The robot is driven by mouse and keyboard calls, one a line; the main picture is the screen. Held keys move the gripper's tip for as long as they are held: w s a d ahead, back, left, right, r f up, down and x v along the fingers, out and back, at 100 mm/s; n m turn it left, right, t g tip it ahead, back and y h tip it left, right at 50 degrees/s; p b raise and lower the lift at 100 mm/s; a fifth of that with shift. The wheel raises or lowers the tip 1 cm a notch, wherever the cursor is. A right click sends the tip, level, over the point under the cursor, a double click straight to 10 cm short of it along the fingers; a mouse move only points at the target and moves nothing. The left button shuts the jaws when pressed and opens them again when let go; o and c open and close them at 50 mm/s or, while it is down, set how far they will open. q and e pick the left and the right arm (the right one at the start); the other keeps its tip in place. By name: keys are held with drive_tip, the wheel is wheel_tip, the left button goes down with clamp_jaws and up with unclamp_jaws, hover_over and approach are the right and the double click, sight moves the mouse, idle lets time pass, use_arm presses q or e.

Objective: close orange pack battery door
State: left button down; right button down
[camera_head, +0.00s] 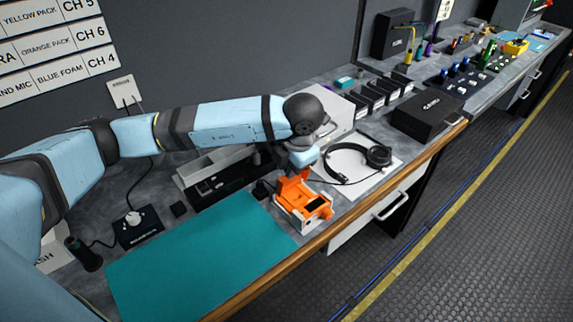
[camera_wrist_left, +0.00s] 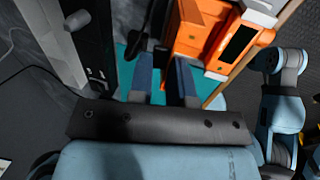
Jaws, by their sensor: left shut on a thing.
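The orange pack (camera_head: 303,206) stands near the front edge of the bench, with an orange flap (camera_head: 291,187) raised at its back left and a dark recess in its top. In the left wrist view the orange pack (camera_wrist_left: 193,32) is at the top, just beyond the fingers and to their right. My left gripper (camera_head: 296,170) is right behind the raised flap; its fingertips are mostly hidden in the head view. In the wrist view its two blue fingers (camera_wrist_left: 165,72) are close together with a dark slim thing between them, which I cannot identify. My right gripper is not in view.
A teal mat (camera_head: 190,265) lies to the left of the pack. Headphones (camera_head: 375,157) lie on a white sheet to its right. A grey tray (camera_head: 212,170) and a black box (camera_head: 425,115) stand nearby. The wooden bench edge (camera_head: 350,208) is close to the pack.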

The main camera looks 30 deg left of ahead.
use_arm(q)
drive_tip(key=shift+d, duration=0.1)
idle(0.4)
drive_tip(key=c, duration=1.1)
unclamp_jaws()
drive_tip(key=v, duration=1.4)
drive_tip(key=shift+d+p, duration=0.2)
drive_tip(key=shift+p, duration=0.2)
drive_tip(key=shift+s+f, duration=0.1)
drive_tip(key=shift+s, duration=0.05)
